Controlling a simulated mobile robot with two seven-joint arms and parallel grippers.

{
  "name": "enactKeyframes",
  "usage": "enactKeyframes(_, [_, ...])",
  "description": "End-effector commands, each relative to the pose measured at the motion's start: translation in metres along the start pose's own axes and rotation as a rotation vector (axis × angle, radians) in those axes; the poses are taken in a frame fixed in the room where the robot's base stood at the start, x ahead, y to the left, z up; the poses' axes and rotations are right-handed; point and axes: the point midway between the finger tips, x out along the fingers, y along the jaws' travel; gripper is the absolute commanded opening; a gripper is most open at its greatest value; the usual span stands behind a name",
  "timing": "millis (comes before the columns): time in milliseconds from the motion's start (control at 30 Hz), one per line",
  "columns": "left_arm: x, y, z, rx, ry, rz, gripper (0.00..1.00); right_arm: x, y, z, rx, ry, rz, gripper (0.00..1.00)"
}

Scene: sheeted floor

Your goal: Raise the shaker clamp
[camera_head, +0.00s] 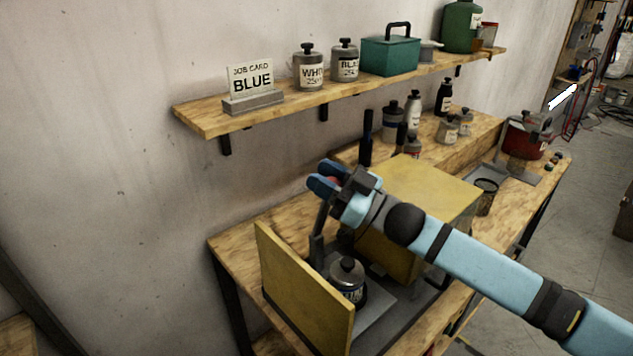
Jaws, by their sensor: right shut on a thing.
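The shaker is a yellow box (440,185) on the wooden bench, with its yellow door panel (300,290) standing open at the left. A grey can with a dark knob lid (347,282) stands upright on the shaker's grey base (378,318). A dark clamp lever (318,238) rises beside the can, and a bit of red shows at its top between my fingers. My right gripper (328,184) is shut on the top of this lever, above and left of the can. The clamp's contact with the can is hidden. My left gripper is out of view.
A wall shelf (200,118) above holds a BLUE job card (252,85), cans and a green toolbox (390,55). Several bottles and small cans stand on the raised back ledge (485,130). A red pot (527,138) and a dark open tin (485,196) stand at the right.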

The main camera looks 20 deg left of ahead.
Motion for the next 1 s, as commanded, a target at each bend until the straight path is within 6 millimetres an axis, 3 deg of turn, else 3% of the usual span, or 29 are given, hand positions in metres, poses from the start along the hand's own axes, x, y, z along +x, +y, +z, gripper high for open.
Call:
enactKeyframes(233, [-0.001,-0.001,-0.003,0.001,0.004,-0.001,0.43,0.0,0.0,0.0,-0.002,-0.001,0.001,0.0])
enactKeyframes(267, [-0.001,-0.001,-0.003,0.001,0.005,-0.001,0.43,0.0,0.0,0.0,-0.002,-0.001,0.001,0.35])
enactKeyframes(367, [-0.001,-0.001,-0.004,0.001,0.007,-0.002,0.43,0.0,0.0,0.0,-0.002,-0.001,0.001,0.56])
enactKeyframes(733, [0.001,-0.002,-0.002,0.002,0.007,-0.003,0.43,-0.007,0.001,0.001,-0.001,-0.002,0.001,0.56])
enactKeyframes(900, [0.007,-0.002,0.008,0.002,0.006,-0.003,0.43,-0.036,0.001,0.003,-0.003,-0.003,0.003,0.56])
enactKeyframes(1000, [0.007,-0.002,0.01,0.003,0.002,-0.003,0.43,-0.059,0.003,-0.008,-0.005,-0.004,0.003,0.56])
